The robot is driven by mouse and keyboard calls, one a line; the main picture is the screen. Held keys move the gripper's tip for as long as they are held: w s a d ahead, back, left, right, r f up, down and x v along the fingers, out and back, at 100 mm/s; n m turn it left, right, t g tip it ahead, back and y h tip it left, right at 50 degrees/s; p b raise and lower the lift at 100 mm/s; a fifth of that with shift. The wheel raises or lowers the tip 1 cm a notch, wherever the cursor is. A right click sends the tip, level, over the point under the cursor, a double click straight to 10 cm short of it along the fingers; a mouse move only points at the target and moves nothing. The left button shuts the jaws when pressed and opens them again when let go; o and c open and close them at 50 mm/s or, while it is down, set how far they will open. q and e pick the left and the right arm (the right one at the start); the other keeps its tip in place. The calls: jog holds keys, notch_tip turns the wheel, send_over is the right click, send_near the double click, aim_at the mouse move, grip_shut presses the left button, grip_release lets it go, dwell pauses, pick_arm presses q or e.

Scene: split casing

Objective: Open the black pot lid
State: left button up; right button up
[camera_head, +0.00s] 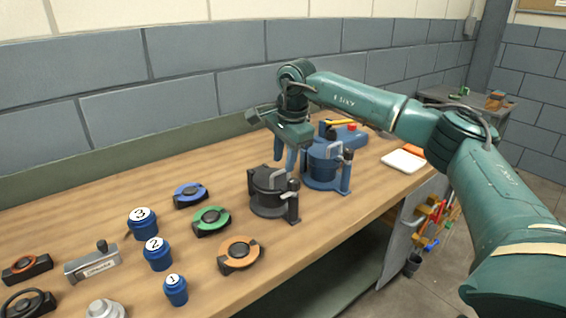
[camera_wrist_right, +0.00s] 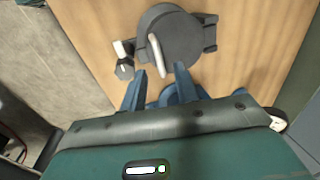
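The black pot (camera_head: 268,205) stands on the wooden bench, with its dark round lid (camera_wrist_right: 182,36) lying on top. A light bar handle (camera_wrist_right: 157,54) crosses the lid in the right wrist view. My right gripper (camera_head: 284,164) is over the back right side of the pot, fingers pointing down. In the wrist view the right gripper (camera_wrist_right: 160,70) is open, and the near end of the handle appears between its fingertips. I cannot tell whether the fingers touch the handle. My left gripper is not in view.
A blue pot (camera_head: 322,176) stands close behind and right of the black one. Blue numbered weights (camera_head: 157,254) and ring-shaped parts (camera_head: 238,254) occupy the bench to the left. A white pad (camera_head: 403,161) lies at right.

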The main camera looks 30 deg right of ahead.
jog(key=shift+w+f, duration=0.2)
jog(key=shift+f, duration=0.8)
grip_shut()
